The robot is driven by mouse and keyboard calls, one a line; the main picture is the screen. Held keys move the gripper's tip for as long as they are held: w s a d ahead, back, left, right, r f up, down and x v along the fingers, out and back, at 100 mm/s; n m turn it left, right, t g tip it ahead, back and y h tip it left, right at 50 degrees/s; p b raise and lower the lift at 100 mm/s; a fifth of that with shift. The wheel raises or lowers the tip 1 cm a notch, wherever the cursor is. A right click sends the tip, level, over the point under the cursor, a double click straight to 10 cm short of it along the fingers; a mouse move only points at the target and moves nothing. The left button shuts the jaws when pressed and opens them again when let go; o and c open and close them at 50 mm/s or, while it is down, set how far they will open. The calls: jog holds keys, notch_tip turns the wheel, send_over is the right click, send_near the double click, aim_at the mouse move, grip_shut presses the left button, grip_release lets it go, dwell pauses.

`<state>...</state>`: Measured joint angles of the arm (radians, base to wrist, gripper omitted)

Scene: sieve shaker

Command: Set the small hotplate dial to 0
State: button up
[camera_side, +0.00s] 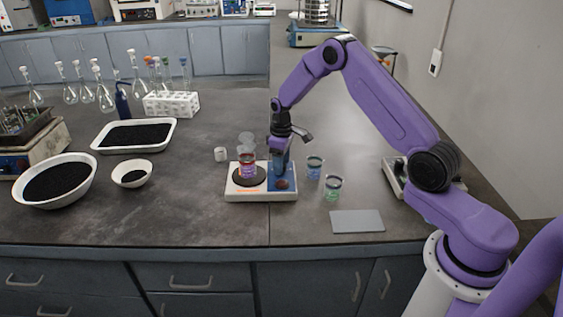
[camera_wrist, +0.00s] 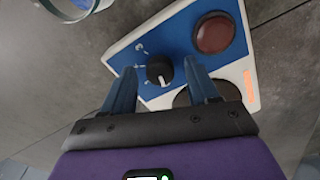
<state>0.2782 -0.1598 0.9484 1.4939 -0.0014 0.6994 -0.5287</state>
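The small hotplate (camera_side: 243,196) has a white body, a blue panel and a round black heating plate (camera_side: 240,182). In the wrist view its black dial (camera_wrist: 158,70) has a white pointer line aimed toward the lower edge of the picture. Small white marks lie on the blue panel left of the dial; their numbers are too small to read. My gripper (camera_wrist: 160,67) is open, with one blue finger on each side of the dial and gaps visible. In the side view my gripper (camera_side: 281,165) points down over the blue panel and the dial cannot be made out.
A red-brown round part (camera_wrist: 213,33) sits on the panel beside the dial. A beaker with red contents (camera_side: 247,160) stands on the heating plate. Glasses with blue (camera_side: 314,168) and green contents (camera_side: 332,188) stand to the right. A grey flat plate (camera_side: 357,221) lies near the front.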

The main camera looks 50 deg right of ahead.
jog(key=shift+r, duration=0.1)
notch_tip(320, 180, up, 17)
dwell(0.8)
jog(key=shift+r, duration=0.1)
jog(key=s+a+r+n, duration=0.2)
jog(key=s+a, duration=0.6)
jog(key=s, duration=0.1)
jog(key=s+a+r+n, duration=0.2)
jog(key=s+a, duration=0.6)
jog(key=s+d+f+n, duration=0.1)
jog(key=s+f+n, duration=0.1)
jog(key=s, duration=2.1)
jog(key=shift+s+d+f+n, duration=0.2)
jog(key=shift+s+d+n, duration=0.15)
jog(key=shift+n, duration=0.55)
